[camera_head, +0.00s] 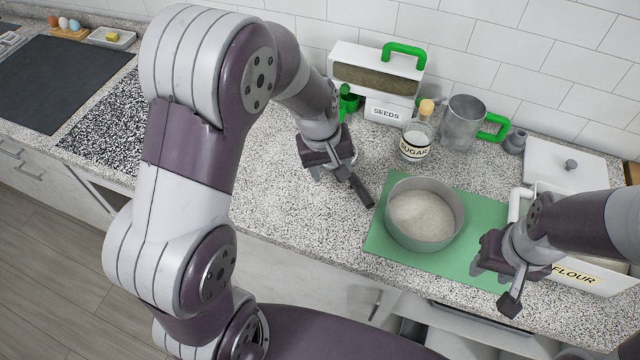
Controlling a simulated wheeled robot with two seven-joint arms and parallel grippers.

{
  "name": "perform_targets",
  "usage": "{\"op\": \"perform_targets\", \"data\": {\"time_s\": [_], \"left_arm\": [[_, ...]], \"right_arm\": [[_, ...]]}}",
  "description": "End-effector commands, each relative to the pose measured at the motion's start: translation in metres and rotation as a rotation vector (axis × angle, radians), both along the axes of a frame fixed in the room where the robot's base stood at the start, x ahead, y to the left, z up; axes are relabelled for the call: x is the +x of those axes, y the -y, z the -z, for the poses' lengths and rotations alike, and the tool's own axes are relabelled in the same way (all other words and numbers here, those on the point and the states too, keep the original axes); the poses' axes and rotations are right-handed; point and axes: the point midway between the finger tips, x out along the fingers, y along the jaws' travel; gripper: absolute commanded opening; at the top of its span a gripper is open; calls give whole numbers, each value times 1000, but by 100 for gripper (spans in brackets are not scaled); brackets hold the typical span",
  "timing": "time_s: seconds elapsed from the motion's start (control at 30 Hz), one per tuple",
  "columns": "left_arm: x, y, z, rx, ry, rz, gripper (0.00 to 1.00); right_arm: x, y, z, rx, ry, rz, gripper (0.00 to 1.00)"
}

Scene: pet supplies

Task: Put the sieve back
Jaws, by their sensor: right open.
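A metal mug-shaped sieve (462,124) with a green handle (494,128) stands upright on the counter against the tiled wall, right of the sugar jar. No gripper touches it. My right gripper (496,284) is open and empty, over the front right edge of the green mat and beside the flour box. My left gripper (340,186) hangs over the bare counter left of the bowl, apart from it; how far its fingers are spread is unclear. A grey bowl (440,238) of pale flour-like powder sits on the green mat (386,250).
A seeds box (388,108) with a green handle, a green scoop (348,101) and a sugar jar (417,138) line the wall. The flour box (594,277) is partly hidden by my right arm; a white lid (560,168) lies behind it. A dark hob (58,82) is far left.

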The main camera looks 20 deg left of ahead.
Motion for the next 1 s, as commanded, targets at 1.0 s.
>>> {"op": "perform_targets", "data": {"time_s": [1.0], "left_arm": [[-129, -40, -20, 178, -9, 520, 55]], "right_arm": [[0, 0, 0, 0, 0, 0, 43]]}}
